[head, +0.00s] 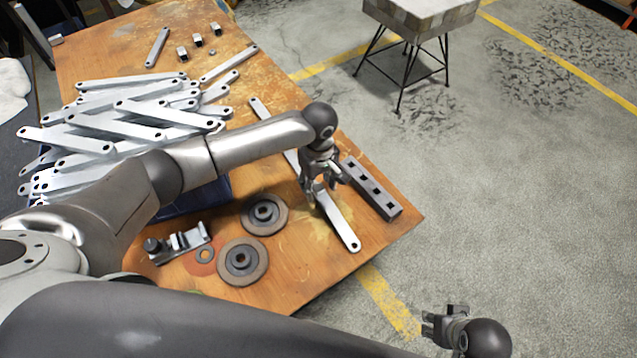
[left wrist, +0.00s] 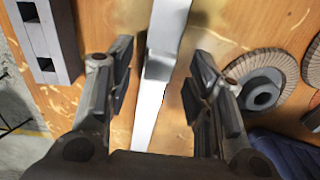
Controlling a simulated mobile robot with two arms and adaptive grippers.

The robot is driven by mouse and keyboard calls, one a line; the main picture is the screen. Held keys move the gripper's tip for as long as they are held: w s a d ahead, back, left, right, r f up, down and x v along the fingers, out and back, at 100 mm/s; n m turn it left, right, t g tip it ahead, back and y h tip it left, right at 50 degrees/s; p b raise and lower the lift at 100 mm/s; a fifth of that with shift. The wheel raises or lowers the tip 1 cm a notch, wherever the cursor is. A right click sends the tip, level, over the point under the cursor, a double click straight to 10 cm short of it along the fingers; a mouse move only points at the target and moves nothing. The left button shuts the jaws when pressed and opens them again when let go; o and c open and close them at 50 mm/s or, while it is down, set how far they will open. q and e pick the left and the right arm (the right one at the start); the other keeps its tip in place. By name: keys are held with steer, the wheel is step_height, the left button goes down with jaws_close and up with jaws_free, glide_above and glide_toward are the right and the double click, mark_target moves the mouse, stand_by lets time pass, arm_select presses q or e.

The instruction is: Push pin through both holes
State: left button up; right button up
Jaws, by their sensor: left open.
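Two flat galvanized brackets lie end to end on the wooden table in the head view: the near bracket (head: 338,220) and the far bracket (head: 270,122). Their meeting ends are under my left gripper (head: 322,188), which hides the holes there. In the left wrist view, one bracket (left wrist: 170,22) appears to overlap the other (left wrist: 150,115) between the fingers. My left gripper (left wrist: 160,95) is open, with a gap on both sides of the brackets. No pin can be made out. My right gripper (head: 430,325) is over the floor at the lower right, away from the brackets.
A grey block with square holes (head: 372,188) lies close right of my left gripper. Two round discs (head: 243,262) (head: 280,215) and a small clamp (head: 180,245) lie to the left. A pile of brackets (head: 120,105) covers the table's left part. Bare table surrounds the near bracket.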

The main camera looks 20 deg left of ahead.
arm_select(q)
step_height(320, 180, up, 11)
steer(key=shift+r, duration=0.2)
stand_by(0.6)
